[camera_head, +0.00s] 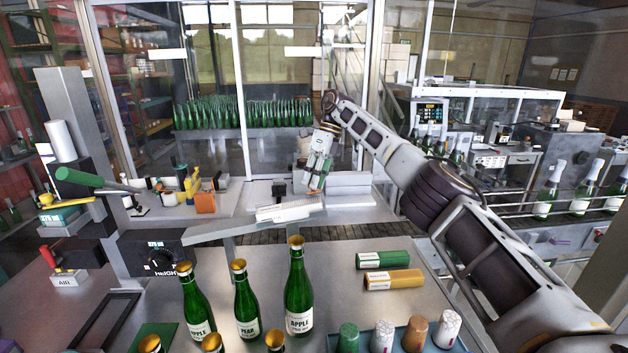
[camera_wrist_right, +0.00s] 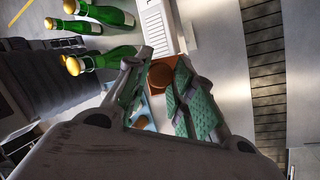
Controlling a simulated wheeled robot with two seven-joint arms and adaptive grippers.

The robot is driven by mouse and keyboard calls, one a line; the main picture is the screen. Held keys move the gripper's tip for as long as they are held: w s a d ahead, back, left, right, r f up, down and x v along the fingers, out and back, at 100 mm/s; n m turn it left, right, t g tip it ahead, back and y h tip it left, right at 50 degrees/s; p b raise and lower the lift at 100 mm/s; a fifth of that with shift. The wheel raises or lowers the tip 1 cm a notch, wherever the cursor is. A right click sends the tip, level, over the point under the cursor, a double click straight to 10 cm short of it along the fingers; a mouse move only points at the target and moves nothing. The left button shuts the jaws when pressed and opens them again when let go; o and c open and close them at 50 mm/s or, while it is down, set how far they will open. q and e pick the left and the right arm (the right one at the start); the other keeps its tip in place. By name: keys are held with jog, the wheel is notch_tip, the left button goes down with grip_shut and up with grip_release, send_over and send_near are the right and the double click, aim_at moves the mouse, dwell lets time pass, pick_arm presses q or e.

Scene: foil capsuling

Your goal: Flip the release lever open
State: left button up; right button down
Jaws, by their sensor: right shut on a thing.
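A lever with a green handle (camera_head: 77,177) sticks out from the machine at the left in the head view. A red-handled lever (camera_head: 48,257) stands above the AIR label lower left. I cannot tell which one is the release lever. My right gripper (camera_head: 313,180) is at the back centre, pointing down, well away from both levers. In the wrist view its green-padded fingers (camera_wrist_right: 160,95) are shut on a brownish-orange thing (camera_wrist_right: 162,75), which they partly hide. My left gripper is not in view.
Green bottles (camera_head: 299,290) stand at the front centre. A white ribbed part (camera_head: 289,211) lies below my right gripper. A green box (camera_head: 382,259) and an orange box (camera_head: 391,279) lie right of the bottles. Foil capsules (camera_head: 383,335) stand at the front edge.

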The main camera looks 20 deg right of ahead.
jog(key=c, duration=1.2)
grip_release()
jog(key=shift+s+f+t, duration=0.1)
jog(key=shift+s+t, duration=0.05)
jog(key=shift+t, duration=0.15)
jog(key=shift+s+a+f+n+t+h, duration=0.1)
jog(key=shift+s+f+n+t+h, duration=0.15)
jog(key=shift+s+n+t+h, duration=0.5)
